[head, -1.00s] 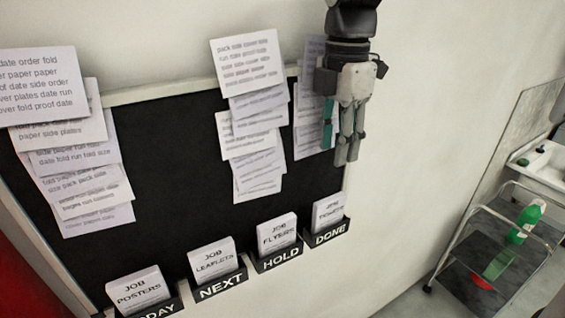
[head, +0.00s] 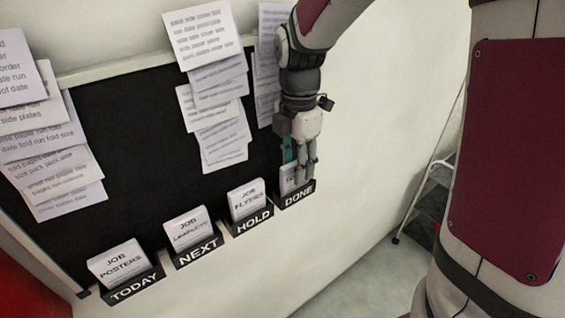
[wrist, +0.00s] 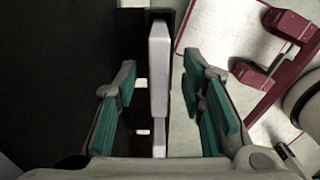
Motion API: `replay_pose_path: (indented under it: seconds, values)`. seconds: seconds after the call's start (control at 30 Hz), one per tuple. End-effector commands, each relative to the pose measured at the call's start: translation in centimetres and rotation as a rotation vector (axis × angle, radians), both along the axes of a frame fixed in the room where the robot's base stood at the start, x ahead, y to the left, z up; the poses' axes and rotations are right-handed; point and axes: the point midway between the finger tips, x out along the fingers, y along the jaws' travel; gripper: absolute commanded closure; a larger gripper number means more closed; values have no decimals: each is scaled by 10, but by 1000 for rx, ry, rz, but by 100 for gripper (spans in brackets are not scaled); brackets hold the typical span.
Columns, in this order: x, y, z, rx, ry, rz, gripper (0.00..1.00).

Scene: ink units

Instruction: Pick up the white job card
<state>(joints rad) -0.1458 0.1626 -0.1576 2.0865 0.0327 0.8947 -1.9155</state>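White job cards stand in labelled dark pockets along the board's lower edge in the head view: the posters card (head: 118,262) in TODAY, the leaflets card (head: 187,228) in NEXT, the flyers card (head: 248,198) in HOLD and a partly hidden card (head: 287,181) in DONE. My gripper (head: 306,172) points down in front of the DONE card, hiding much of it. In the wrist view, a white card block (wrist: 159,75) is seen edge-on between the open green-padded fingers of my gripper (wrist: 160,68), with gaps on both sides.
The black board (head: 130,130) carries overlapping paper sheets (head: 205,40) above the pockets. The DONE pocket (head: 298,194) is the rightmost.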

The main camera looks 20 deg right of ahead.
Motion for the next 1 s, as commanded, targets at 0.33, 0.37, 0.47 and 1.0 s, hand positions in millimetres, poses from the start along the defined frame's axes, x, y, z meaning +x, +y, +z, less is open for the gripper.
replay_pose_path:
  seconds: [0.33, 0.37, 0.47, 1.0]
  values:
    - [0, 0, -9, 1, 0, 0, 63]
    - [0, 0, -9, 1, 0, 0, 70]
    - [0, 0, -9, 0, 0, 0, 93]
    - [1, 0, -4, 1, -3, 0, 100]
